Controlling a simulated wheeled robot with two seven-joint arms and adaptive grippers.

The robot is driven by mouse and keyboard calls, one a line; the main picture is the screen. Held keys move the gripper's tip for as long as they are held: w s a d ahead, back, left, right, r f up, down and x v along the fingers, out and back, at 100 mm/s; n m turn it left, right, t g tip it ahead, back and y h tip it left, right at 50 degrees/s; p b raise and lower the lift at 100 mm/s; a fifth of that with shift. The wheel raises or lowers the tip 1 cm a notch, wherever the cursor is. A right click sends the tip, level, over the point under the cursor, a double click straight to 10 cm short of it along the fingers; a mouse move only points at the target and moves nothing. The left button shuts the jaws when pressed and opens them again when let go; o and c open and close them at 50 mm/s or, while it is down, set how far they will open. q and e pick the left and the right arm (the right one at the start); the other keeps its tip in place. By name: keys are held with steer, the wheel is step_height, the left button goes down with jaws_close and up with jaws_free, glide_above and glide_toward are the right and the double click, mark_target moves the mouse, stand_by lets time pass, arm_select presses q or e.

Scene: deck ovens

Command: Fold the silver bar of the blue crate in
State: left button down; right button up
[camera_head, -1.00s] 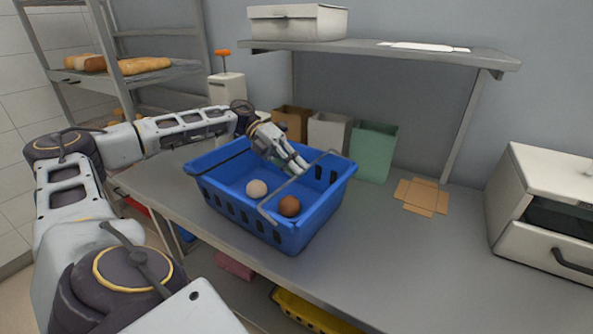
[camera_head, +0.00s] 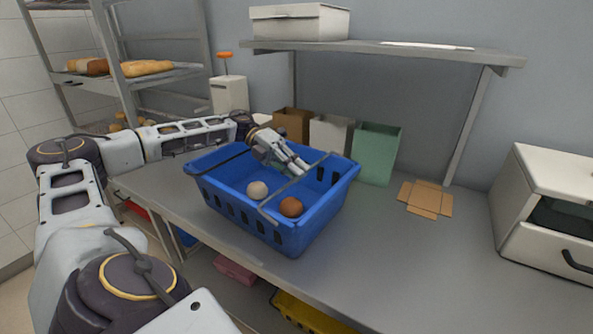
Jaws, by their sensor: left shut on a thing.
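The blue crate (camera_head: 325,214) stands on the grey worktop. A pale ball (camera_head: 257,190) and a brown ball (camera_head: 291,207) lie in the crate. The fingers hide part of the bar. My right gripper is not in view.
Brown, white and green bins (camera_head: 376,153) stand behind the crate. A flat cardboard piece (camera_head: 425,198) lies to the right, and a white oven (camera_head: 545,215) stands at the right edge. A shelf (camera_head: 385,50) hangs above.

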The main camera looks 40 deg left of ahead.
arm_select(q)
steer(key=c, duration=1.6)
jaws_free()
steer(key=shift+a, duration=0.2)
steer(key=v, duration=1.1)
steer(key=shift+a, duration=0.35)
steer(key=shift+r, duration=0.15)
